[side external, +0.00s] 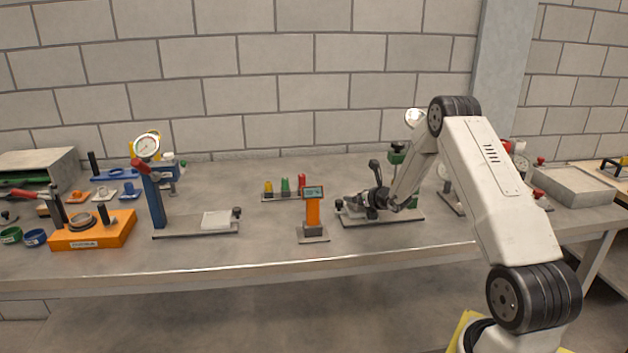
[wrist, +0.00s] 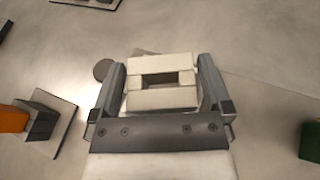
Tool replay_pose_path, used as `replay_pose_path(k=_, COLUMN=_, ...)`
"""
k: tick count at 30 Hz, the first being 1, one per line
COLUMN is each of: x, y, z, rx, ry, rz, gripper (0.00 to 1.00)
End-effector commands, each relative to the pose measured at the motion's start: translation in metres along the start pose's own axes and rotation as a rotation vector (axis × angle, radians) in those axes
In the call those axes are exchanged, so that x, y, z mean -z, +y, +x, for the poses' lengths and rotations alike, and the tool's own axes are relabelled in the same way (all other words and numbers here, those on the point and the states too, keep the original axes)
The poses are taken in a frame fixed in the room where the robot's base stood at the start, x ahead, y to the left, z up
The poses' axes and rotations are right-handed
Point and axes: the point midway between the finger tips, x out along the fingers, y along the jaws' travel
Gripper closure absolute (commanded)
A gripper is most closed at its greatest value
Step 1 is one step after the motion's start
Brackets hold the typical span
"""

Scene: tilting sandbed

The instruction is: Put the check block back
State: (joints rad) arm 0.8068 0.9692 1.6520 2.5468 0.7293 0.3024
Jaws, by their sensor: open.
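My gripper (side external: 360,202) is low over the base plate (side external: 385,219) of a stand at the right of the bench's middle. In the wrist view its two fingers (wrist: 162,78) are apart. A pale, block-like piece (wrist: 163,98) with a rectangular opening shows between them. I cannot tell whether it touches either finger, and the side view does not show it clearly. A flat white slab (side external: 216,220) lies on the plate of the blue dial-gauge stand (side external: 152,195). I cannot tell which pale piece is the check block.
An orange post with a small display (side external: 313,208) stands left of my gripper. Behind it is a rack of coloured pieces (side external: 285,187). An orange fixture (side external: 92,234) is at the left, and a grey box (side external: 575,186) is at the right. The bench front is clear.

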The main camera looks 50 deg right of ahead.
Motion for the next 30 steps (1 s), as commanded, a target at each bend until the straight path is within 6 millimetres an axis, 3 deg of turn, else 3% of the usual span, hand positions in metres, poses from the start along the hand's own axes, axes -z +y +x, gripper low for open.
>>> replay_pose_path(k=1, x=0.011, y=0.002, z=-0.002, rx=-0.001, ry=0.027, rz=0.005, gripper=0.00)
replay_pose_path(k=11, x=-0.001, y=0.000, z=-0.022, rx=0.000, ry=0.019, rz=0.006, gripper=0.00)
replay_pose_path(k=30, x=-0.005, y=0.000, z=-0.101, rx=0.001, ry=0.011, rz=0.004, gripper=0.00)
